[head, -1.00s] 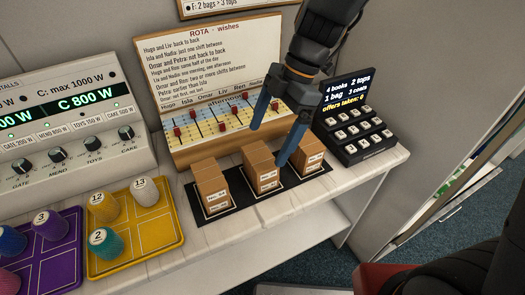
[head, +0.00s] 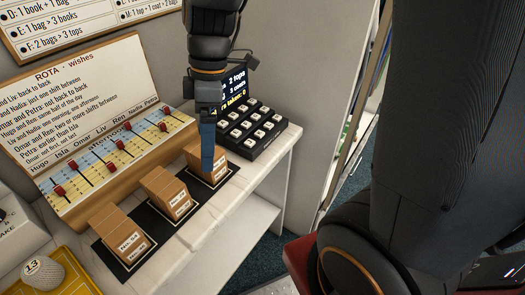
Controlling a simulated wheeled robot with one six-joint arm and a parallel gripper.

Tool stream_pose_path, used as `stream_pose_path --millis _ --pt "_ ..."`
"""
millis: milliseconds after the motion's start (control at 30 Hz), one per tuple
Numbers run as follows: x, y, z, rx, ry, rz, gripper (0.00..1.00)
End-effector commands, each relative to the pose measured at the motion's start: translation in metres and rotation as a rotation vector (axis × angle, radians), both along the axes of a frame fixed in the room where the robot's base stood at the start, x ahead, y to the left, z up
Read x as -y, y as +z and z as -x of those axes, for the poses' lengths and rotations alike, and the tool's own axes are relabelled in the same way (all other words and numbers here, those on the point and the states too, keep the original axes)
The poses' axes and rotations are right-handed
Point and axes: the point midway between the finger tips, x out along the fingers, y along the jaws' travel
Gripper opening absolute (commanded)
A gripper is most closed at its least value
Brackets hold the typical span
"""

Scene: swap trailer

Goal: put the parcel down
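Three small brown cardboard parcels with white labels stand in a row on a black mat (head: 180,222): the left parcel (head: 120,237), the middle parcel (head: 168,194) and the right parcel (head: 193,157). All three appear to rest on the mat. My gripper (head: 207,165) points down at the right parcel. Its near blue finger crosses in front of that parcel and hides part of it. The fingers line up with the view, so the far finger is hidden. I cannot tell whether they touch or grip the parcel.
A slider board (head: 110,145) with wishes text stands behind the parcels. A black keypad (head: 250,128) with a display is at the right. The pale counter (head: 225,215) is bare in front of the mat.

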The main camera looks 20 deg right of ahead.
Motion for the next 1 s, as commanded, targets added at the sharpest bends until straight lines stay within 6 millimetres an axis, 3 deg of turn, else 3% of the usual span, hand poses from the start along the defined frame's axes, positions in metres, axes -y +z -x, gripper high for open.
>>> stream_pose_path --millis 100,300,500,700,1000 --pt "0.033 -0.014 0.008 -0.018 -0.299 0.078 0.93" --pt "0.08 -0.033 0.022 -0.023 -0.802 0.169 0.93" --pt "0.112 -0.046 0.036 -0.013 -1.196 0.202 0.93" --pt "0.124 -0.051 0.042 -0.007 -1.368 0.205 0.93" --pt "0.124 -0.051 0.043 -0.008 -1.382 0.205 0.93"
